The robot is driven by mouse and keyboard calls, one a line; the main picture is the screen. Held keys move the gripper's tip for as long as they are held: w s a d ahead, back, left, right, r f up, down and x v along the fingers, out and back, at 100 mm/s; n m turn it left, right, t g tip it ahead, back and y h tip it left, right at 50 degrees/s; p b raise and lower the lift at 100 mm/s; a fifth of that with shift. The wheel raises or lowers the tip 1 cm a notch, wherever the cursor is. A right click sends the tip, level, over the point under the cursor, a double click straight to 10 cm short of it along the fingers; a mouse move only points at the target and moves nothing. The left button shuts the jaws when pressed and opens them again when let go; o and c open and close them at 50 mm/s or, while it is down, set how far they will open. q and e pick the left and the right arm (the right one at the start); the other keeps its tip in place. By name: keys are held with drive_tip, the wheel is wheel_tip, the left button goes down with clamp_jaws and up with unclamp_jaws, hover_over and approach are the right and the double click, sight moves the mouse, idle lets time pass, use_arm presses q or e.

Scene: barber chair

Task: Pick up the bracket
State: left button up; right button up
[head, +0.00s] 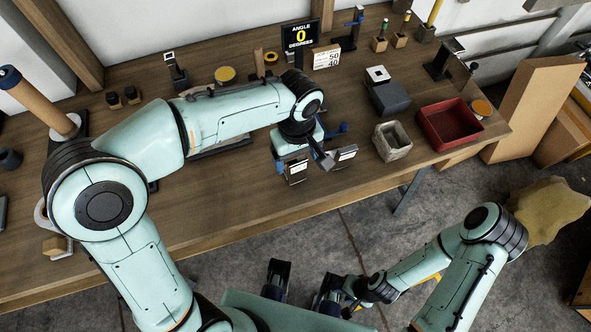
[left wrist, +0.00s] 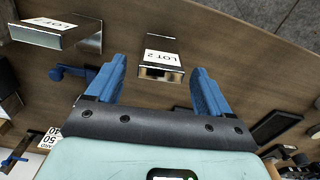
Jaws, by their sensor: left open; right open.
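A small metal bracket with a white "LOT 2" label (left wrist: 160,57) lies on the wooden table between my left gripper's blue fingers in the left wrist view. It shows in the head view (head: 297,169) under the gripper. My left gripper (head: 302,163) is open, its fingers on either side of the bracket; the left wrist view shows it too (left wrist: 160,88). My right gripper (head: 333,292) is low, away from the table, and open.
A blue-handled lever (left wrist: 72,72) is near the second bracket. A grey bin (head: 392,142) and a red bin (head: 450,125) stand to the right. An angle display (head: 300,37) stands at the back. The table front is mostly clear.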

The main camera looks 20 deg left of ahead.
use_arm(q)
drive_tip(key=shift+f, duration=0.85)
clamp_jaws()
drive_tip(key=shift+r, duration=0.1)
wheel_tip(320, 180, up, 20)
drive_tip(key=p, duration=0.4)
